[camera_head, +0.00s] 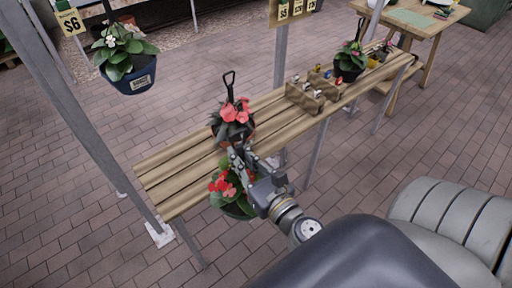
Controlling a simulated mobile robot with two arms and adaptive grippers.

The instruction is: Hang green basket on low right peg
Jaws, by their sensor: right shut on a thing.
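My right gripper (238,154) is shut at the near edge of the wooden bench. A dark, greenish basket (239,209) with red flowers and broad green leaves hangs just below it, in front of the bench. The gripper appears to hold this basket by its hanger, which the fingers mostly hide. A second potted plant with coral flowers (236,111) and a black hook hanger stands on the bench just behind the gripper. I cannot clearly make out any peg. My left gripper is not in view.
The slatted bench (160,177) runs diagonally, with a wooden crate (304,97) and another potted plant (350,62) on it. A blue basket (130,76) hangs at upper left by a grey post (85,120). Brick floor at left is clear.

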